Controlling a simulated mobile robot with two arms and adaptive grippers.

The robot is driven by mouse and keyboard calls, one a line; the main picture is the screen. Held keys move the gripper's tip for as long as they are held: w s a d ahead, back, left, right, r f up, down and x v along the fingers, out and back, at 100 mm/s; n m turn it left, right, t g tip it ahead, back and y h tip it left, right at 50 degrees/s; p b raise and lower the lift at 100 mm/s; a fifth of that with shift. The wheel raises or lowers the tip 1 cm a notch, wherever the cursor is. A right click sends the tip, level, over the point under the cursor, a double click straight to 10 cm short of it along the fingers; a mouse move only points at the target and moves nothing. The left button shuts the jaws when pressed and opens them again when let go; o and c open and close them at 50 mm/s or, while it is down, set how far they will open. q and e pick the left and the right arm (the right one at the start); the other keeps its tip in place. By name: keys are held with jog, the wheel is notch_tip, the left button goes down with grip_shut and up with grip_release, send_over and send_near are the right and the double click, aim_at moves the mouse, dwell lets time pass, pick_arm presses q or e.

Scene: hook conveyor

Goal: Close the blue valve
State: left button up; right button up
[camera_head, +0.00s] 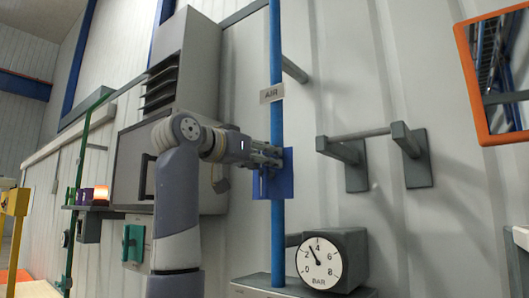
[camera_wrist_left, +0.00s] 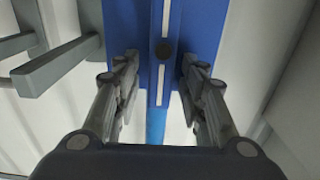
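The blue valve (camera_head: 284,182) is a blue block on the vertical blue pipe (camera_head: 277,238), under the "AIR" label. My left gripper (camera_head: 268,155) reaches it from the left, its fingers at the valve's upper part. In the left wrist view, the valve (camera_wrist_left: 210,25) fills the top middle, with a dark round knob and pale lines along its centre. The fingers of my left gripper (camera_wrist_left: 160,65) stand apart on either side of that central part, with visible gaps. Contact cannot be told. My right gripper is not in view.
A pressure gauge (camera_head: 320,262) marked BAR sits right of the pipe, below the valve. Grey brackets with a bar (camera_head: 360,135) stick out of the wall to the right. A grey cabinet (camera_head: 190,60) is behind my left arm. An orange-framed mirror (camera_head: 500,75) is at upper right.

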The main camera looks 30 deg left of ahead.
pick_arm(q)
jog(key=shift+c, duration=0.3)
grip_shut()
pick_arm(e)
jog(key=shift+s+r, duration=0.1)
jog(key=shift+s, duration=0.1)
